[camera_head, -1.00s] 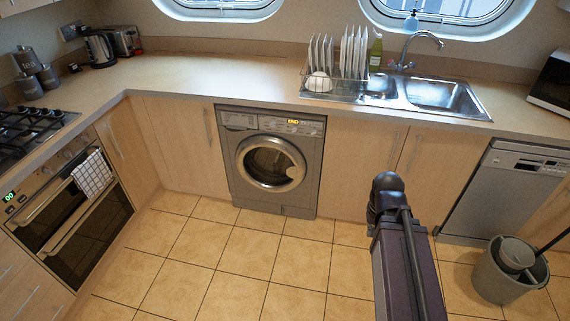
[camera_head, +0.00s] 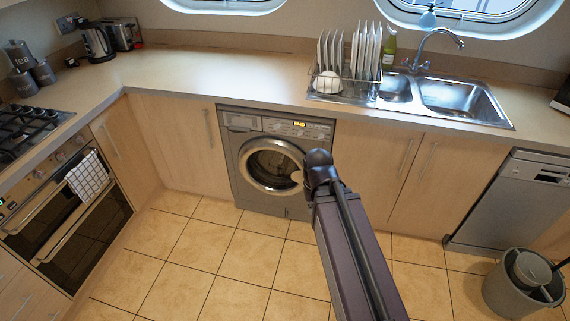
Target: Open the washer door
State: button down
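The washer (camera_head: 243,192) is a grey front-loader under the counter in the middle of the head view. Its round door (camera_head: 268,166) has a silver ring and dark glass, and it looks shut. A lit "END" shows on its panel. My arm (camera_head: 345,240) reaches up from the lower right, and its dark joint overlaps the right edge of the door in the picture, partly hiding the door's handle side. I cannot tell whether the arm touches the washer. My gripper is not visible.
Wooden cupboards (camera_head: 380,160) flank the washer. An oven (camera_head: 70,215) stands at left, a dishwasher (camera_head: 510,205) at right. A grey mop bucket (camera_head: 522,285) stands on the floor at lower right. The tiled floor (camera_head: 215,250) before the washer is clear.

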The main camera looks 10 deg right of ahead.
aim_at(252, 146)
jog(key=u, duration=0.15)
jog(key=i, duration=0.95)
jog(key=z, duration=0.25)
